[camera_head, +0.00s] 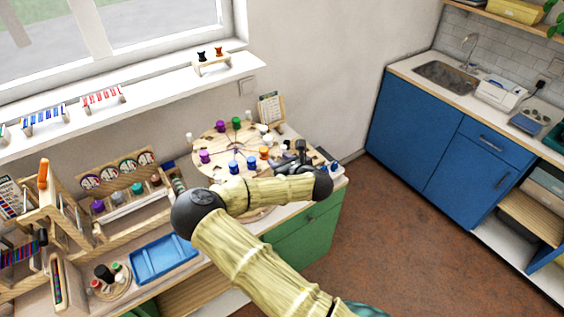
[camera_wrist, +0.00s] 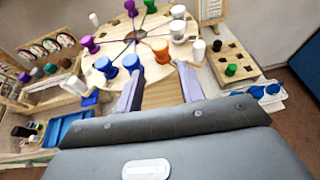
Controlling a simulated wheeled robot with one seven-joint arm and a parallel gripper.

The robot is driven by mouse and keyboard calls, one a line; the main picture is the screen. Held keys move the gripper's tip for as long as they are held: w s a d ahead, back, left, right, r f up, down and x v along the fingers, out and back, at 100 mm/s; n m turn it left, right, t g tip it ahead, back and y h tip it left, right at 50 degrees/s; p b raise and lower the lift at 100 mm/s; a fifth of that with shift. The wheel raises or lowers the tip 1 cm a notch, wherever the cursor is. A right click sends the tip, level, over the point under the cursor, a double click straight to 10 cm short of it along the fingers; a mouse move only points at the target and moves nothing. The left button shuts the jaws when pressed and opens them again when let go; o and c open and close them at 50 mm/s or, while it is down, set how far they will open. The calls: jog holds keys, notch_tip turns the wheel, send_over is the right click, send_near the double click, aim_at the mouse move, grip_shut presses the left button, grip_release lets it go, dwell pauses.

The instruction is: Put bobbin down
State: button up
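A round wooden board (camera_head: 210,144) lies on the green cabinet's top and carries several bobbins. In the wrist view, an orange bobbin (camera_wrist: 160,50) stands on it just beyond my gripper (camera_wrist: 160,78), in line with the gap between the fingers. A blue bobbin (camera_wrist: 131,64) stands by the left fingertip, with another blue bobbin (camera_wrist: 105,67) to its left. My gripper is open, with its fingers apart and only bare wood visible between them. In the head view, the orange bobbin (camera_head: 264,153) and blue bobbins (camera_head: 251,164) stand left of my dark gripper, whose fingertips are hard to make out.
Purple bobbins (camera_wrist: 88,44), a green bobbin (camera_wrist: 150,6) and white ones (camera_wrist: 178,30) stand elsewhere on the board. A wooden holed block (camera_wrist: 232,60) stands right of it. A blue tray (camera_head: 163,257) and wooden racks lie left. The floor to the right is clear.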

jog(key=s+d+m+g+h, duration=0.1)
jog(key=s+d+m+h, duration=0.3)
jog(key=d+m, duration=0.75)
jog(key=s+d+m+g+h, duration=0.15)
jog(key=d+m+h, duration=0.5)
jog(key=m, duration=0.75)
jog(key=s+a+r+m+g+y, duration=0.1)
jog(key=s+r+m+g+y, duration=0.1)
jog(key=s+m, duration=0.6)
jog(key=s+a+r+m+g+y, duration=0.1)
jog(key=s+r+m+g, duration=0.3)
jog(key=s, duration=1)
notch_tip(320, 180, up, 3)
jog(key=m, duration=0.4)
jog(key=shift+s+a+g+y, duration=0.3)
jog(key=shift+a+g+y, duration=0.05)
jog(key=shift+r+m, duration=0.1)
jog(key=shift+m, duration=0.15)
